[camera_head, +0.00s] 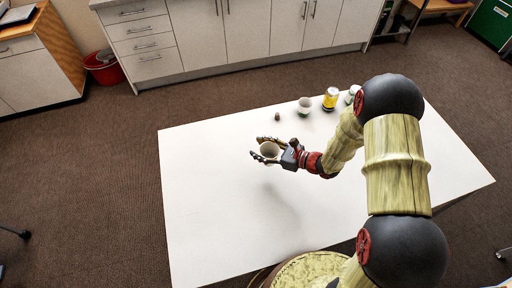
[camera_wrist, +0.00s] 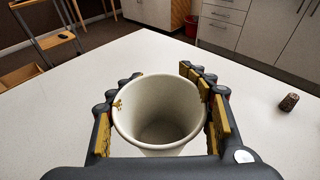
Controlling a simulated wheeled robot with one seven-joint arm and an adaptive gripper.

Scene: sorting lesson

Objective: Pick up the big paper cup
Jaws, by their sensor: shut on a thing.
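A white paper cup (camera_head: 269,150), which looks like the big one, is between the fingers of my gripper (camera_head: 256,147) over the white table. In the wrist view the cup (camera_wrist: 158,115) is upright, with its open mouth facing up and its inside empty. The dark fingers with yellow pads of my gripper (camera_wrist: 160,73) press on both its sides. The arm's shadow lies apart on the table, so the cup seems held above the top. A smaller-looking white cup (camera_head: 304,105) stands near the table's far edge.
A yellow can (camera_head: 330,99), a pale container (camera_head: 352,93) and a small dark object (camera_head: 278,114) stand along the far side of the white table (camera_head: 205,220). The dark object also shows in the wrist view (camera_wrist: 289,101). The table's left and front are clear.

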